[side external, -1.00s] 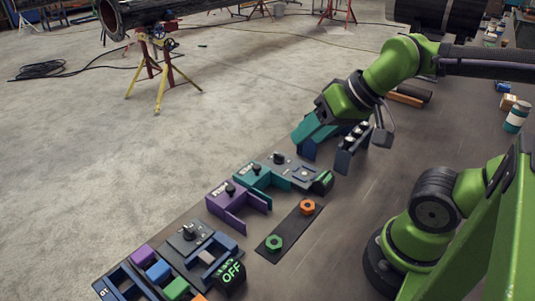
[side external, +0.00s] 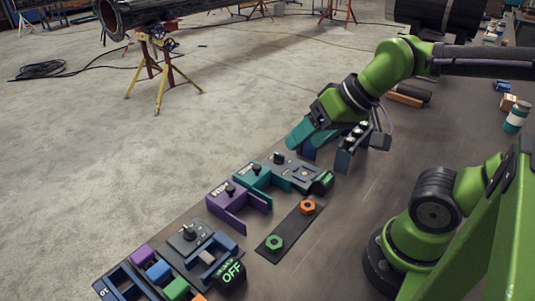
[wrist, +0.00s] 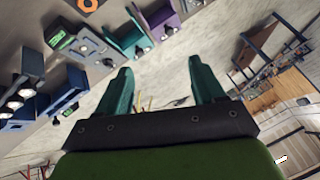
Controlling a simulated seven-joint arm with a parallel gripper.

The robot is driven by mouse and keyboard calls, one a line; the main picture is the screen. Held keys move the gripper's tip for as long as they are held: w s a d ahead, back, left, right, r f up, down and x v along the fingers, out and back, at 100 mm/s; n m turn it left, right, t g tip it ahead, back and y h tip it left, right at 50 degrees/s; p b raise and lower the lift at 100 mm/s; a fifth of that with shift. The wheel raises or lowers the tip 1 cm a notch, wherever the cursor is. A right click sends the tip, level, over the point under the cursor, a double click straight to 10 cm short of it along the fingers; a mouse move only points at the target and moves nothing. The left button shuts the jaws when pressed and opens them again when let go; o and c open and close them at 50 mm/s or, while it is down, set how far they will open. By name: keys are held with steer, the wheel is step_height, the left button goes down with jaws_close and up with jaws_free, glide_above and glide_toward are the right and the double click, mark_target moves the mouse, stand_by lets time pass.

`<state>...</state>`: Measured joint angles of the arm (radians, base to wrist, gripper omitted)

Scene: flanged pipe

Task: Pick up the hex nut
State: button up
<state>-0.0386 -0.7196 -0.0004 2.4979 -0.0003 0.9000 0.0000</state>
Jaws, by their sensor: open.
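Two hex nuts rest on a dark strip (side external: 290,228) on the bench: a green nut (side external: 274,243) at the near end and an orange nut (side external: 307,207) at the far end. The orange nut also shows at the top edge of the wrist view (wrist: 88,5). My gripper (side external: 300,139) is up beyond the far end of the fixture row, apart from both nuts. Its teal fingers stand wide apart with nothing between them in the wrist view (wrist: 160,74). The green nut is outside the wrist view.
A purple fixture (side external: 226,198), a teal fixture (side external: 256,174) and a grey plate with a knob (side external: 280,160) line the bench edge. A blue rack (side external: 345,158) stands beside my gripper. A box marked OFF (side external: 231,274) sits near the front. Bare bench lies right of the strip.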

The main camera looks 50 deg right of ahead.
steer(key=w+a+f+g, duration=0.1)
steer(key=a+f+g, duration=0.3)
steer(key=a, duration=0.2)
steer(key=m+g+h, duration=0.2)
steer(key=m+g, duration=0.1)
steer(key=m, duration=0.5)
glide_above(274, 240)
steer(key=f, duration=1.3)
steer(key=shift+s+a+f, duration=0.1)
steer(key=shift+s+f, duration=0.1)
steer(key=shift+s, duration=0.1)
steer(key=shift+w+f, duration=0.15)
steer(key=shift+f, duration=1.35)
steer(key=shift+w+f, duration=0.15)
steer(key=shift+f, duration=1.3)
steer(key=shift+c, duration=0.5)
steer(key=c, duration=1.1)
step_height(274, 240, up, 13)
steer(key=shift+r, duration=0.1)
